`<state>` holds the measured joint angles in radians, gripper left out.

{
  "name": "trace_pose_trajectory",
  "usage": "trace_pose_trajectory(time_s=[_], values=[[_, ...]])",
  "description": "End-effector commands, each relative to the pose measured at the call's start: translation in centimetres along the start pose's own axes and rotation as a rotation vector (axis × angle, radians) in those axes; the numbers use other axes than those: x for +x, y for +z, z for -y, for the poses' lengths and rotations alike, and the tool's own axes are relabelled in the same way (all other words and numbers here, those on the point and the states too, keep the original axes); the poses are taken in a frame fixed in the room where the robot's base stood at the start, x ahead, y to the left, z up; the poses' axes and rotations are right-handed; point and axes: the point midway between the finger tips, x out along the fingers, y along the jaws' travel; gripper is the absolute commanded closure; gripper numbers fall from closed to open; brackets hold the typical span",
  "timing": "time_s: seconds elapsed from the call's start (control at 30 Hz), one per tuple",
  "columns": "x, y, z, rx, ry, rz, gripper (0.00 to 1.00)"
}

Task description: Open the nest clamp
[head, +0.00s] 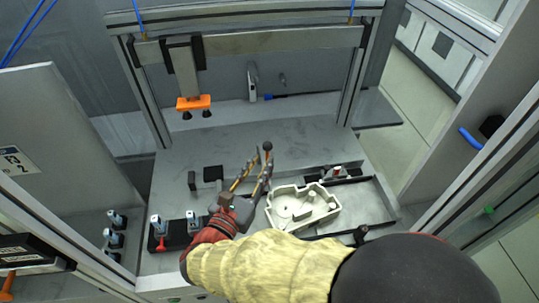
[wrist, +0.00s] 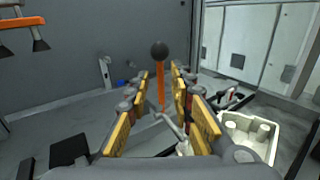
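The nest clamp's lever (wrist: 160,90) stands upright in the wrist view, an orange handle topped by a black ball knob. The knob also shows in the head view (head: 267,146), just beyond my fingertips. My gripper (head: 253,174) is open and empty, with its yellow-padded fingers on either side of the lever. In the wrist view, gaps show between the lever and both fingers (wrist: 160,78). A pale casting (head: 326,205) sits to the right of my gripper. The clamp's lower part is mostly hidden behind my fingers, and I cannot tell how its arm meets the casting.
A black-edged tray (head: 392,205) lies right of the casting. A small red-tipped fixture (head: 337,172) stands behind it. Black blocks (head: 213,174) and a rack of silver-capped parts (head: 192,222) are at left. An orange suction tool (head: 193,103) hangs above the back left.

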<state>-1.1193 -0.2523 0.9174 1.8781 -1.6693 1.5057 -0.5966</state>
Motion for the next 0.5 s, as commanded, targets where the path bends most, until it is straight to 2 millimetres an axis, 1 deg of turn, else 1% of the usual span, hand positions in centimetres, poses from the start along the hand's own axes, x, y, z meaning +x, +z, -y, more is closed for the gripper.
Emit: trace_pose_trajectory(time_s=[0.03,0.1,0.23,0.4,0.5], values=[[0.9,-0.2,0.1,0.002,-0.005,-0.001,0.77],[1.9,-0.2,0.1,0.002,-0.005,0.0,0.77],[3.5,-0.1,0.1,0.004,-0.005,0.0,0.77],[4.7,-0.1,0.1,0.001,-0.003,-0.001,0.77],[4.8,0.0,0.1,0.001,-0.002,-0.001,0.77]])
